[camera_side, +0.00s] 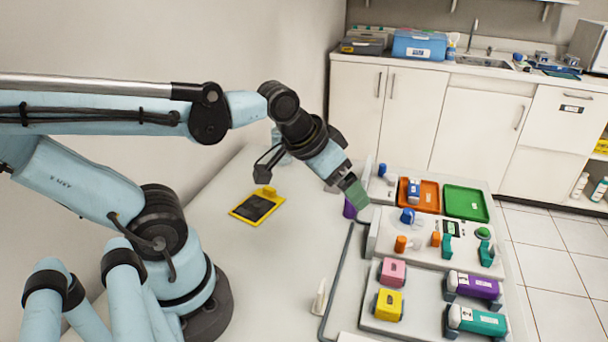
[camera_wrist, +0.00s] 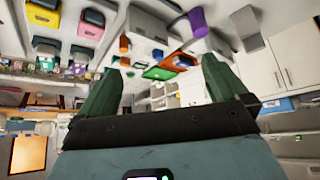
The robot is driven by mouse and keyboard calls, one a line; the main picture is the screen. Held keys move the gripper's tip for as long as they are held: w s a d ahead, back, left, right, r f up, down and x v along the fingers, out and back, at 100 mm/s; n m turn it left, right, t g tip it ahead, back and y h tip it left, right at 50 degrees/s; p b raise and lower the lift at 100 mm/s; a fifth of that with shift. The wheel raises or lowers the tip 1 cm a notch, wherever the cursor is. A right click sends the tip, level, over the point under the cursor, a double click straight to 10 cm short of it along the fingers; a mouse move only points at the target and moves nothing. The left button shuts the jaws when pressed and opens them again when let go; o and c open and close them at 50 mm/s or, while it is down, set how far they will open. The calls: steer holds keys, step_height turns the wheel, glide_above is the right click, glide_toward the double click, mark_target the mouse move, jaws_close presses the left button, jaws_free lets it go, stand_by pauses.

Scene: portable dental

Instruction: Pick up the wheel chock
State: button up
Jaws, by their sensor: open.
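I cannot pick out the wheel chock with certainty. A small pale wedge-like piece (camera_side: 319,298) stands on the table left of the bent grey bar in the side view, and is one possible match. My gripper (camera_side: 355,192) hangs above the table near the left edge of the device panel. It points down and to the right, above and behind the pale piece. In the wrist view my gripper (camera_wrist: 160,88) shows two green fingers spread apart with nothing held between them. A purple piece (camera_side: 349,209) is partly hidden by the fingers.
A yellow-framed dark pad (camera_side: 256,207) lies on the left of the table. An orange tray (camera_side: 430,197) and a green tray (camera_side: 466,204) stand at the back right. Pink (camera_side: 392,272) and yellow (camera_side: 388,305) blocks are at the front right.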

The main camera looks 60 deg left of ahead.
steer(key=shift+s+d+f, duration=0.25)
steer(key=shift+s+f, duration=0.05)
steer(key=shift+f, duration=0.05)
steer(key=shift+c, duration=0.3)
steer(key=shift+s+f, duration=0.1)
steer(key=shift+c, duration=1.1)
steer(key=c, duration=0.6)
